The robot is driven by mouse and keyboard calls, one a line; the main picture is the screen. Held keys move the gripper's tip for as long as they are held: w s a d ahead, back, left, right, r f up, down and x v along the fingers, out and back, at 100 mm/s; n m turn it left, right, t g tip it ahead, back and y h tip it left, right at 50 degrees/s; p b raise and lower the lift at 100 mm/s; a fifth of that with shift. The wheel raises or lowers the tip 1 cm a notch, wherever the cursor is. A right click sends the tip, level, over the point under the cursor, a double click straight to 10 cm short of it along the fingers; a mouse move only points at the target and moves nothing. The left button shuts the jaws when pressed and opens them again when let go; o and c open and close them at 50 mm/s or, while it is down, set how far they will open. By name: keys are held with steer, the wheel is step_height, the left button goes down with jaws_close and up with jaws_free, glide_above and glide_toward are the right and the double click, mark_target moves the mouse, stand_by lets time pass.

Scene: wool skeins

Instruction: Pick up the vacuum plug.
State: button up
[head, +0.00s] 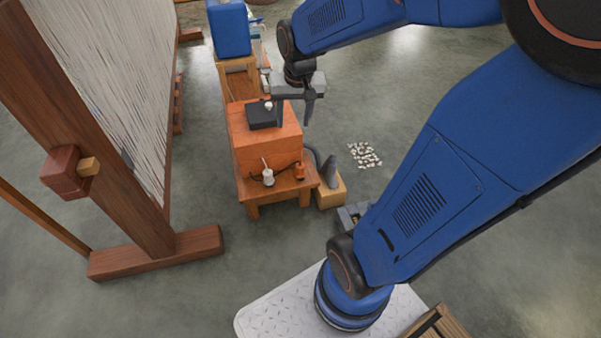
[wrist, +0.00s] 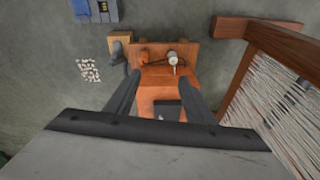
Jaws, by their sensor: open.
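A small orange piece (head: 299,172) with a dark cord stands on the front strip of the low wooden table, at the right; it looks most like the vacuum plug, but it is too small to be sure. It also shows in the wrist view (wrist: 143,57), just beyond my left-hand finger. A white piece (head: 268,177) with a thin pale stem stands to its left; in the wrist view (wrist: 172,58) it is on the right. My gripper (head: 290,108) is open and empty, above the orange block. In the wrist view its fingers (wrist: 160,82) are spread wide, apart from both pieces.
The orange block (head: 267,145) fills the table (head: 254,193) behind the pieces, with a black item (head: 264,118) on top. A grey nozzle and hose (head: 331,172) stand right on a yellowish box (head: 331,194). A loom (head: 150,225) stands left. Pale bits (head: 365,155) lie on open floor.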

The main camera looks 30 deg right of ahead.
steer(key=w+d+f+m+g, duration=0.1)
steer(key=w+d+f+m, duration=0.3)
steer(key=w+f, duration=0.45)
steer(key=m+g, duration=0.2)
glide_above(301, 165)
step_height(301, 165, down, 15)
step_height(301, 165, down, 11)
steer(key=shift+w+a+f, duration=0.1)
steer(key=shift+w+a, duration=0.05)
steer(key=shift+f, duration=2.6)
steer(key=shift+c, duration=0.4)
steer(key=c, duration=1)
